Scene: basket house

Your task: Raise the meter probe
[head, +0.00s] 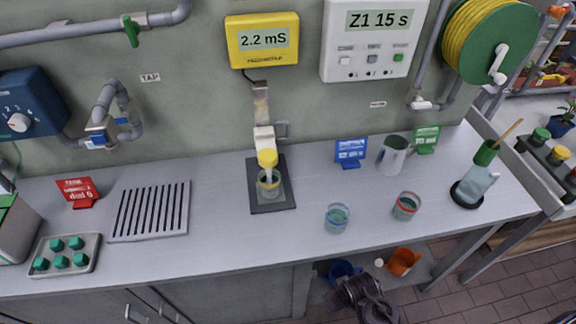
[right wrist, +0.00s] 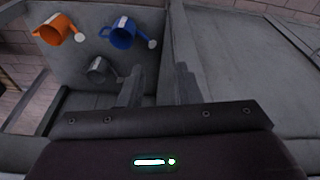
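The meter (head: 262,40) is a yellow wall box reading 2.2 mS. Its probe (head: 267,160) has a yellow head and hangs from a white holder (head: 263,138) on a wall bracket. The probe's lower end is down in a glass cup (head: 269,184) on a dark mat (head: 272,205). A small grey handle (head: 282,130) is beside the holder. My right gripper (head: 362,297) is low in front of the counter, away from the probe. In the right wrist view its two fingers (right wrist: 158,85) are apart with nothing between them. My left gripper is not in view.
Two glass cups, blue-rimmed (head: 337,218) and red-rimmed (head: 407,206), stand right of the mat. A pitcher (head: 392,155) is behind them. A drain grate (head: 150,211) and a tray (head: 65,256) are left. Orange (right wrist: 60,30) and blue (right wrist: 122,34) watering cans are below the counter.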

